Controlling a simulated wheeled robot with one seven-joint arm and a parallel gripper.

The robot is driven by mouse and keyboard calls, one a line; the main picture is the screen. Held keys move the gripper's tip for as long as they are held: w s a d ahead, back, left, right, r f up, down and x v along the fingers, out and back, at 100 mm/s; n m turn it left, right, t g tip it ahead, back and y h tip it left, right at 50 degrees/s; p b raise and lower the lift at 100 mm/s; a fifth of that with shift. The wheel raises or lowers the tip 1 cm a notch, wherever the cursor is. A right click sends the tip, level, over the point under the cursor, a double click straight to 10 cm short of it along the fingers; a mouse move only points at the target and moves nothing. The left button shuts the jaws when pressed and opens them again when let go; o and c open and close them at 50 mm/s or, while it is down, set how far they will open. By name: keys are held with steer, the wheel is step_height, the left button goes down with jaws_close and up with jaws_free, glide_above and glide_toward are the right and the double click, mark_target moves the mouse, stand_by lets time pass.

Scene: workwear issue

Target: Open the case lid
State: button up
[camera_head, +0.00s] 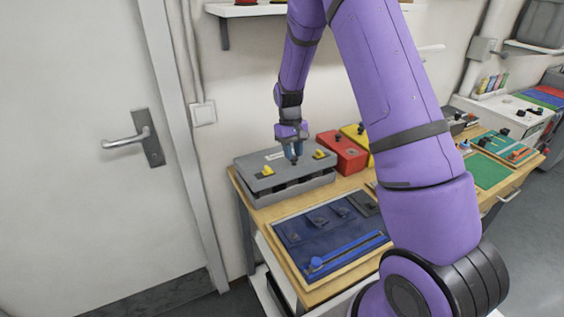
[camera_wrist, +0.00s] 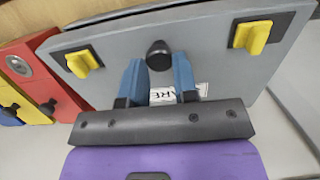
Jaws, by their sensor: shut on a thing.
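The grey case (camera_head: 262,199) stands at the left end of the wooden bench. Its grey lid (camera_head: 250,167) carries two yellow latches, left (camera_head: 267,171) and right (camera_head: 319,154), and a black knob between them. Dark gaps show under the lid's front edge, so the lid looks slightly raised there; the inside is hidden. My gripper (camera_head: 295,157) is over the lid. In the wrist view its blue fingers are shut on the black knob (camera_wrist: 158,53). Both yellow latches (camera_wrist: 84,62) show there too, and a white label lies partly hidden behind the fingers.
A red case (camera_head: 343,153) and a yellow case (camera_head: 357,133) stand right of the grey case. A blue tray (camera_head: 312,267) with tools lies in front. A wall shelf (camera_head: 245,10) hangs above. A door (camera_head: 80,200) is at left.

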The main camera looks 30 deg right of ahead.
steer(key=shift+w+r, duration=0.45)
steer(key=shift+r, duration=0.2)
steer(key=shift+w+r, duration=0.4)
steer(key=shift+r, duration=0.25)
steer(key=shift+c, duration=0.5)
steer(key=shift+w+r, duration=0.1)
steer(key=shift+w+r, duration=0.3)
steer(key=shift+r, duration=0.35)
steer(key=shift+w+r, duration=0.25)
steer(key=shift+r, duration=0.4)
steer(key=shift+r, duration=0.1)
steer(key=shift+w+r, duration=0.35)
steer(key=shift+r, duration=0.35)
steer(key=shift+w+r, duration=0.3)
steer(key=shift+r, duration=0.35)
